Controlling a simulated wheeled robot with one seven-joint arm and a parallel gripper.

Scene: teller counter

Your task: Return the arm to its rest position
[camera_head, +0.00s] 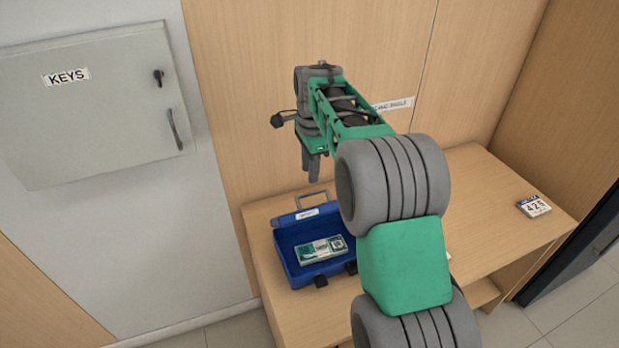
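My gripper (312,168) is in the upper middle of the head view, at the end of my green and grey arm. It points down and is above the back of the counter, over the blue case. Its grey fingers show from the side and look empty, but I cannot tell whether they are apart or together. My arm reaches up from the lower right and hides part of the counter.
An open blue case (290,268) with a banded bundle of green notes (321,249) in it stands on the wooden counter (505,215). A number block (534,206) is at the counter's right. A grey key cabinet (95,115) hangs on the left wall. Wood panels stand behind.

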